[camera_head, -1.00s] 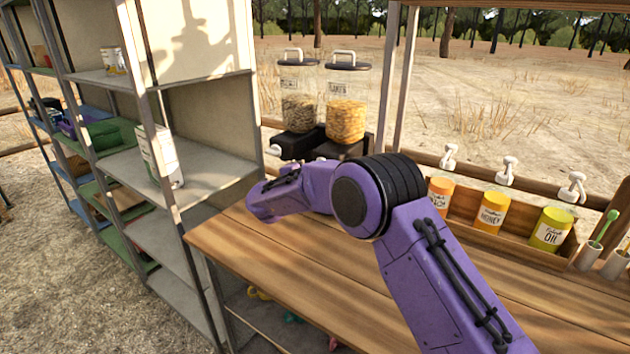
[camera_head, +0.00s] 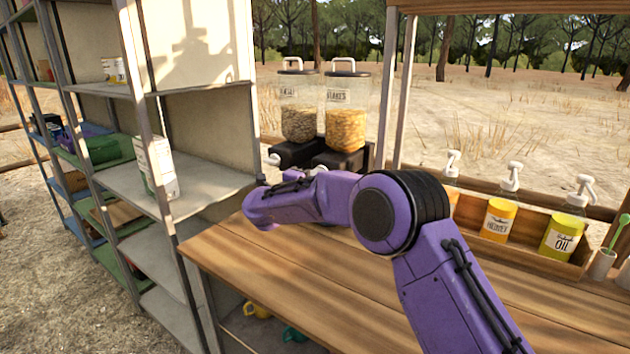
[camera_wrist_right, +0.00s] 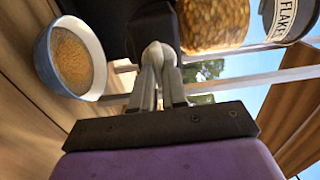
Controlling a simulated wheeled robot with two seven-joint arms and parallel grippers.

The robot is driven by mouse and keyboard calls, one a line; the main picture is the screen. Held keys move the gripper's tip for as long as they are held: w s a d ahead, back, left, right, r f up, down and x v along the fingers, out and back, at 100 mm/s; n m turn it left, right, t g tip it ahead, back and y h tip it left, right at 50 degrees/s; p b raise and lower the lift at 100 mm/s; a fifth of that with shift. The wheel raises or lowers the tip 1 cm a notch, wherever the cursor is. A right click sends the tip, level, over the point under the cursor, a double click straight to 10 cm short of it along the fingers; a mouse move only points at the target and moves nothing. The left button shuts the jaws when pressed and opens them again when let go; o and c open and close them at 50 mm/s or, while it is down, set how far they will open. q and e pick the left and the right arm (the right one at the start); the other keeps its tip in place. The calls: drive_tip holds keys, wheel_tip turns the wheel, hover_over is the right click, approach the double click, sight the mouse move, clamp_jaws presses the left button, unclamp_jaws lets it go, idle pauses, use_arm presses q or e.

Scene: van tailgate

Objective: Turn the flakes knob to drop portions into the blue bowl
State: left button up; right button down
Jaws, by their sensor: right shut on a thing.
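The flakes dispenser (camera_head: 346,118) is a clear canister of orange flakes with a dark lid and base, at the back of the wooden counter. In the right wrist view its flakes (camera_wrist_right: 214,24) and label show at the top. My right gripper (camera_wrist_right: 160,68) is shut on the pale flakes knob (camera_wrist_right: 155,50) below the canister. The blue bowl (camera_wrist_right: 43,72) is at the left of the wrist view and holds a layer of golden flakes. In the head view my purple right arm hides the bowl and most of the gripper. My left gripper is out of view.
A second dispenser (camera_head: 299,112) with darker contents stands left of the flakes one. Pump bottles, one labelled oil (camera_head: 562,236), stand in a wooden rack at the right. A metal shelf unit (camera_head: 205,182) borders the counter (camera_head: 240,262) on the left. The front counter is clear.

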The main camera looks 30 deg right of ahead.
drive_tip(key=shift+f, duration=0.1)
drive_tip(key=c, duration=1.2)
unclamp_jaws()
drive_tip(key=shift+o, duration=0.2)
drive_tip(key=b+v, duration=0.1)
drive_tip(key=v, duration=0.9)
drive_tip(key=shift+s+a+b, duration=0.15)
drive_tip(key=shift+a+b, duration=0.1)
drive_tip(key=shift+b, duration=0.05)
